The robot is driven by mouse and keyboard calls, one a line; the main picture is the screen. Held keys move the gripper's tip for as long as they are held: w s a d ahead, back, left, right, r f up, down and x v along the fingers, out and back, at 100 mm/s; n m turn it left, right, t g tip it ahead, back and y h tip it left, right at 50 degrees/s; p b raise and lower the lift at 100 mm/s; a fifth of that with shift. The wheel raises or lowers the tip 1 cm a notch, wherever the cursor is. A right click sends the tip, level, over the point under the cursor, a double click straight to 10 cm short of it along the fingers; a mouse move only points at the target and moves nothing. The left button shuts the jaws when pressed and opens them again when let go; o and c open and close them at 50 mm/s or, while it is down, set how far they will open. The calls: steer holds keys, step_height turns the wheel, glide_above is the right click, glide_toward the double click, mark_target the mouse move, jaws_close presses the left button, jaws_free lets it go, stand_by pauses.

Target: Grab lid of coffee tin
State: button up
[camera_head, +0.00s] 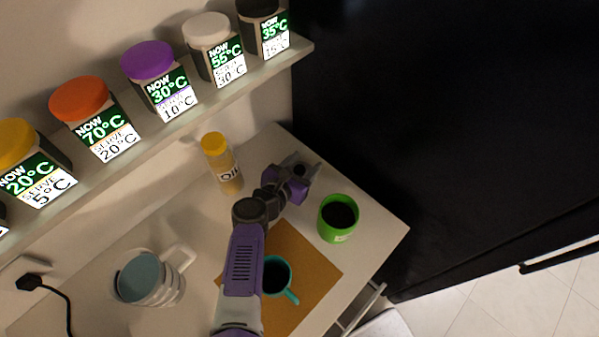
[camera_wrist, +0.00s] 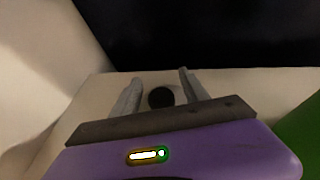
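The coffee tin is a green open-topped container (camera_head: 338,218) with dark contents, on the counter right of my arm; its green side also fills the lower right corner of the wrist view (camera_wrist: 301,140). A small dark round knob (camera_wrist: 161,97), apparently on the lid, shows between my fingers in the wrist view. Its pale surround is hard to tell from the counter. In the head view it is a dark spot at the gripper. My gripper (camera_head: 305,168) is open, its fingers on either side of the knob (camera_wrist: 161,76), with gaps visible.
A yellow-capped oil bottle (camera_head: 222,163) stands left of my gripper. A teal mug (camera_head: 278,278) is on a brown mat (camera_head: 318,267), and a ribbed white pitcher (camera_head: 150,279) stands at left. A shelf of jars (camera_head: 205,100) runs above. A black appliance (camera_head: 430,110) borders the counter.

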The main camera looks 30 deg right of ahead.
jaws_close()
